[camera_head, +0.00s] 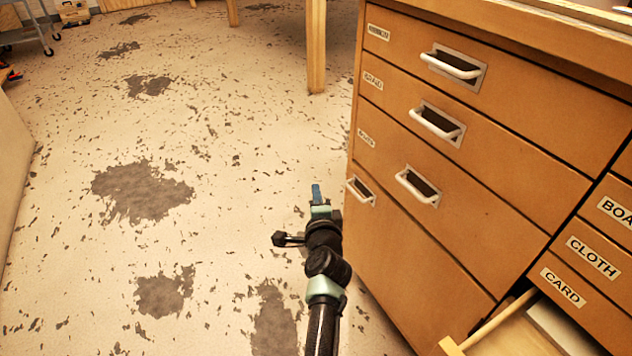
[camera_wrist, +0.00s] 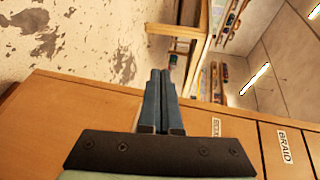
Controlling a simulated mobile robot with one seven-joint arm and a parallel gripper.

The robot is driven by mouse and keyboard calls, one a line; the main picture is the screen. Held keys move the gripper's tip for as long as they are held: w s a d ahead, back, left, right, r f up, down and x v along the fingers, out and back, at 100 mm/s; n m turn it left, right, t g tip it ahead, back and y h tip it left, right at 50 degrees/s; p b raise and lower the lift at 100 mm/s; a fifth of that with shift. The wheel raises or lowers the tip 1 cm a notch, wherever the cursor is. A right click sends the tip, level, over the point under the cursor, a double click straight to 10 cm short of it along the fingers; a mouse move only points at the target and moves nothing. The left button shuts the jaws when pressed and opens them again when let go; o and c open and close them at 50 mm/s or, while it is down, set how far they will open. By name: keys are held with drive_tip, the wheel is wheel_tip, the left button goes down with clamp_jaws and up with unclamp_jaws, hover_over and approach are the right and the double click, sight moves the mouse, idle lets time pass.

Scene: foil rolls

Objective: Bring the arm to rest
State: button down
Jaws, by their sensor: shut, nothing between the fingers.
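My gripper (camera_head: 317,190) is in the middle of the head view, to the left of the wooden drawer cabinet (camera_head: 450,190), with the speckled floor behind it. In the wrist view my gripper (camera_wrist: 160,75) has its two blue-grey fingers together, with nothing between them. The cabinet front also shows in the wrist view (camera_wrist: 75,105), behind and below the fingers. The gripper looks close to the cabinet; I cannot tell the exact gap.
An open drawer (camera_head: 515,335) sticks out at the lower right, below the CARD label. Pale floor (camera_head: 70,250) with dark patches is clear on the left. A wooden leg (camera_head: 316,50) stands behind. A wheeled cart (camera_head: 28,30) is far left.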

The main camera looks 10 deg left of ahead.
drive_tip(key=s+a+r+p, duration=0.1)
drive_tip(key=s+a+p, duration=0.3)
drive_tip(key=a, duration=0.1)
drive_tip(key=shift+a+r+p, duration=0.15)
drive_tip(key=shift+r+p, duration=0.15)
drive_tip(key=shift+p, duration=0.1)
